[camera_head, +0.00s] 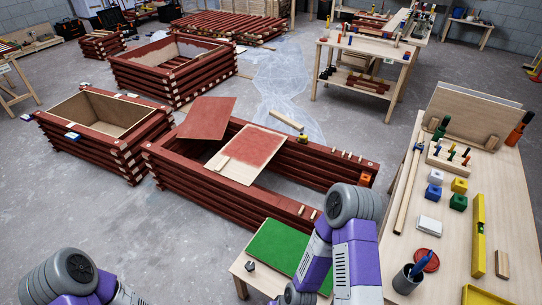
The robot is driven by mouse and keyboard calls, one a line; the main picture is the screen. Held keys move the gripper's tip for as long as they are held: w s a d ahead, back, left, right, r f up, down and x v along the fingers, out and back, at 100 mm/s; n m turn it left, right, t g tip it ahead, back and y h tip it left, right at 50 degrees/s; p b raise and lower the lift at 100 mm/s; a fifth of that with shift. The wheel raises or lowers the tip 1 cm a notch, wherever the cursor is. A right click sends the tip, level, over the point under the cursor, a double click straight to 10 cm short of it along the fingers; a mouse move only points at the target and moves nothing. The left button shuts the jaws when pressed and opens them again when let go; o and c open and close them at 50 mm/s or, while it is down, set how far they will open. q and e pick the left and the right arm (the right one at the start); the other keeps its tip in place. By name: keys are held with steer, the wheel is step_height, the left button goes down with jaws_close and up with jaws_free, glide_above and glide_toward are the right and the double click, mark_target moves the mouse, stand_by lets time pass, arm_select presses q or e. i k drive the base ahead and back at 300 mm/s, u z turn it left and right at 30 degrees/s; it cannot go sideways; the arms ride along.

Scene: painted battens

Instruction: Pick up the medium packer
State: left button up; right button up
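I cannot tell which thing is the medium packer. Small coloured blocks stand on the light wooden bench at the right: a blue block (433,191), a yellow block (459,185) and a green block (457,202). An orange block (365,178) sits on the right end of the near dark-red batten frame (270,195). My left arm shows at the bottom left and my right arm at the bottom centre, in front of the frame and bench. Neither gripper's fingers show, so what they hold is hidden.
A low table with a green mat (278,246) stands beside my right arm. The bench (425,258) also carries a yellow level (479,235), a dark cup (407,278) and a rack of small tools (450,158). Concrete floor is clear at the left.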

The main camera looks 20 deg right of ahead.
mark_target(219, 167)
steer(key=u, duration=0.15)
steer(key=i, duration=0.45)
steer(key=u, duration=1.2)
steer(key=i, duration=1.45)
steer(key=z, duration=0.55)
steer(key=i, duration=1)
steer(key=z, duration=1.35)
steer(key=i, duration=0.65)
